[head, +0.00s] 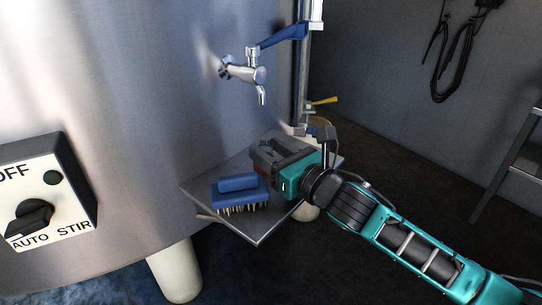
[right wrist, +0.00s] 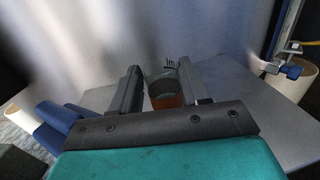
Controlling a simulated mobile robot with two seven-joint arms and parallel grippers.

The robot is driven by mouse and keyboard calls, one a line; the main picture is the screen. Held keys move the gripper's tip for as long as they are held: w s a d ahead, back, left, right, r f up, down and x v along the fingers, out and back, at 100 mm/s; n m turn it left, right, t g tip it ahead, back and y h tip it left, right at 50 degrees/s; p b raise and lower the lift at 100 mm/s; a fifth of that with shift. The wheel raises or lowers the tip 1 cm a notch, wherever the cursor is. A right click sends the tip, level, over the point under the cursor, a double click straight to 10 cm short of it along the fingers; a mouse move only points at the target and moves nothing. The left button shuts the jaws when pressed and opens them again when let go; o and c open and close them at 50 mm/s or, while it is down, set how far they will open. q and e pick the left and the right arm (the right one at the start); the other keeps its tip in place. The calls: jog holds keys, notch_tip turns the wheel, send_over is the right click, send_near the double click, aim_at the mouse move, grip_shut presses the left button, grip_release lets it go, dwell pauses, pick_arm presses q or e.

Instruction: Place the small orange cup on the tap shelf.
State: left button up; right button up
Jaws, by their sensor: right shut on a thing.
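My right gripper (head: 264,152) reaches in from the right and is low over the tap shelf (head: 278,206), a square grey metal plate against the tank. In the right wrist view its two dark fingers are shut on the small orange cup (right wrist: 165,92), which has a clear or greyish upper part and orange below. My left gripper is not in view.
A blue scrubbing brush (head: 240,190), bristles down, lies on the shelf left of my gripper. A chrome tap (head: 245,70) with a blue handle projects from the tank above. A switch box (head: 45,195) is at the left. A yellow-handled valve (head: 322,101) is behind.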

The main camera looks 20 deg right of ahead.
jog(key=o, duration=0.6)
jog(key=shift+f, duration=0.1)
jog(key=o, duration=0.5)
jog(key=shift+s+r, duration=0.1)
jog(key=shift+r, duration=0.1)
jog(key=v, duration=1.2)
jog(key=shift+p, duration=0.4)
